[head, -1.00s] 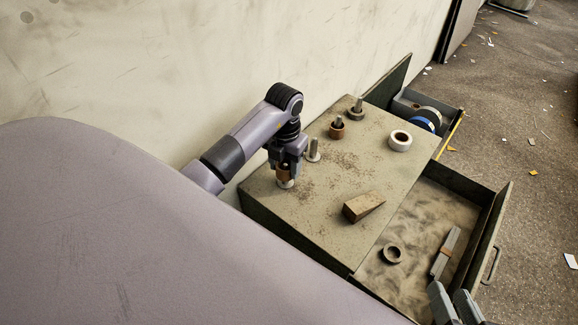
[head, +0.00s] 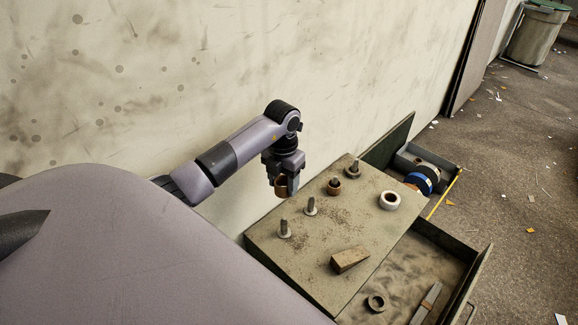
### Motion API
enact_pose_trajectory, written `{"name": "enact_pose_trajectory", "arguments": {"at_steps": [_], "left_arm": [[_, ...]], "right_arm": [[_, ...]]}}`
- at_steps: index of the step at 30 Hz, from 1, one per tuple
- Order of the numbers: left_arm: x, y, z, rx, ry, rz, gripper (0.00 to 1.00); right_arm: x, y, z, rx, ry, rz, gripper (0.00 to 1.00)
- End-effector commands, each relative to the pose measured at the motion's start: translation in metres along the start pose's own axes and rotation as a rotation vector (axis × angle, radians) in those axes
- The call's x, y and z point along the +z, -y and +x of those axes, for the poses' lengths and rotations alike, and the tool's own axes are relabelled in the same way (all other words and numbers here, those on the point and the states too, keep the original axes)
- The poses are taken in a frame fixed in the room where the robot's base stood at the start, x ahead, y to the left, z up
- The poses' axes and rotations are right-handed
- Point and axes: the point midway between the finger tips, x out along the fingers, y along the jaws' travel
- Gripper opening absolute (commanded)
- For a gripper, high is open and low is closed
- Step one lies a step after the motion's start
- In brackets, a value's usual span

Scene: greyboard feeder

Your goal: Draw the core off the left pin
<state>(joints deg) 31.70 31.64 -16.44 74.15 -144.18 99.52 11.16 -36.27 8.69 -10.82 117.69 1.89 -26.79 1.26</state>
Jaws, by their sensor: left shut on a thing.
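My left gripper (head: 284,193) is shut on a brown core (head: 281,184), held in the air at the far left edge of the greyish box top (head: 303,262). The left pin (head: 284,230) is a short upright metal peg with a wider foot. It stands bare, and the core is apart from it and above it in the picture. A second bare pin (head: 310,207) stands just behind it. My right gripper is out of view.
Another brown core (head: 334,187) and a dark ring (head: 352,171) sit around pins farther back. A white ring (head: 389,201) and a brown wedge (head: 349,260) lie on the top. An open drawer (head: 458,277) at right holds a dark ring (head: 376,303) and a grey bar (head: 426,303).

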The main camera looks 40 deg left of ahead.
Motion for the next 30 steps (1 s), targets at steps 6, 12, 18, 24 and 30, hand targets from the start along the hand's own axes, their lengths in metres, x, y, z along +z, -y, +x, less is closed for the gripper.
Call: {"name": "enact_pose_trajectory", "arguments": {"at_steps": [6,12,18,24,30], "left_arm": [[0.000,-0.005,-0.011,0.001,0.000,0.000,0.24],[0.000,-0.005,-0.009,0.001,-0.001,0.000,0.24],[0.000,-0.005,0.005,0.000,0.000,0.000,0.24],[0.000,-0.005,0.019,0.002,-0.001,-0.001,0.24],[0.000,-0.005,0.033,0.000,0.000,-0.001,0.24]], "right_arm": [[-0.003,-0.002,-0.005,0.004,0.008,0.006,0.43],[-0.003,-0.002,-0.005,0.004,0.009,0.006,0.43],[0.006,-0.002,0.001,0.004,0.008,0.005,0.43],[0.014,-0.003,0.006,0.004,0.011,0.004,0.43],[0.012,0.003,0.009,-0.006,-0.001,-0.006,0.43]]}}
